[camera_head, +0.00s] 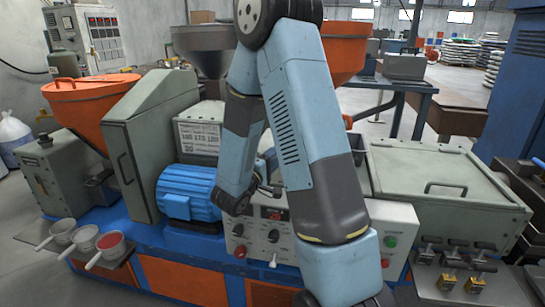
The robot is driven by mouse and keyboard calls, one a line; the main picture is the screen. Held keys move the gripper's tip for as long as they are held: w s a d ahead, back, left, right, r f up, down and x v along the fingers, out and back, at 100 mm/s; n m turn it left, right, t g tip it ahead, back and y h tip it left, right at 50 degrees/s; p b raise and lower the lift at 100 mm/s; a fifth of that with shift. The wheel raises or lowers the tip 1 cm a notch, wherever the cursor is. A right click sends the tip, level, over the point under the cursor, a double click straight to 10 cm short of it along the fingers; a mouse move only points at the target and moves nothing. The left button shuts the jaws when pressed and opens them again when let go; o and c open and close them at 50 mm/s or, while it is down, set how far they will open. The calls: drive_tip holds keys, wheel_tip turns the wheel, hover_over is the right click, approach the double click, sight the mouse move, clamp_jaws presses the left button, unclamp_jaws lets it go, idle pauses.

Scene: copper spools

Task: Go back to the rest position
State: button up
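My blue-grey arm rises through the middle of the view, bends at the top and comes down again to a wrist in front of the machine. My gripper (267,187) shows only as a small dark part beside the wrist, partly behind the arm's nearer link. It is too small and too hidden to tell if it is open or shut, or if it holds anything. It is in front of the machine's white control panel (398,240), near the blue ribbed motor (188,193). I see no copper spool.
An orange hopper (90,97) stands at left, with several small pans (110,243) on a ledge below. A grey lidded box (440,178) is at right, above several small clamps (450,280). A table (450,107) stands behind. The machine fills most of the space ahead.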

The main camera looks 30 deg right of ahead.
drive_tip(key=s+d+r+m+g+y, duration=0.1)
drive_tip(key=s+r+m+g+y, duration=0.25)
drive_tip(key=s+g, duration=0.4)
drive_tip(key=s+d+r+m+g+y, duration=0.2)
drive_tip(key=s+r+g, duration=0.2)
drive_tip(key=s, duration=0.7)
drive_tip(key=s+a+r+t+y, duration=0.3)
drive_tip(key=a+y, duration=0.3)
drive_tip(key=a, duration=0.1)
drive_tip(key=s+a+r+t+y, duration=0.3)
drive_tip(key=a+t+y, duration=0.1)
drive_tip(key=a+y, duration=0.2)
drive_tip(key=shift+s+a+r+n, duration=0.3)
drive_tip(key=shift+s+a+n, duration=0.1)
drive_tip(key=shift+a, duration=0.5)
drive_tip(key=shift+t, duration=0.25)
